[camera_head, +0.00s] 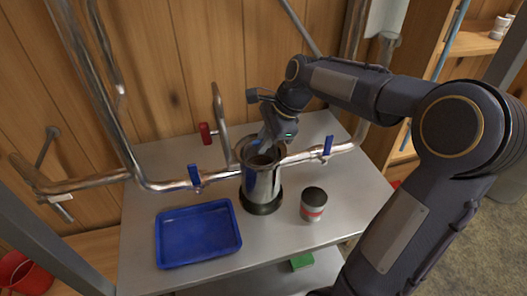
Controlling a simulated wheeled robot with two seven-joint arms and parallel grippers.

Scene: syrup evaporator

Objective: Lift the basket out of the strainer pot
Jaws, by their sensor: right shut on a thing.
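The strainer pot (262,186) is a shiny metal cylinder with a dark base, upright on the metal table and joined to pipes on both sides. The basket (262,160) shows only as a dark round inside at the pot's mouth, and most of it is hidden by the pot wall. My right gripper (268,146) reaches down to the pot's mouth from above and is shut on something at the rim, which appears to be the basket. Its fingertips are small and partly hidden. My left gripper is not in view.
A blue tray (198,236) lies left of the pot. A can with a red band (313,205) stands close on the right.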

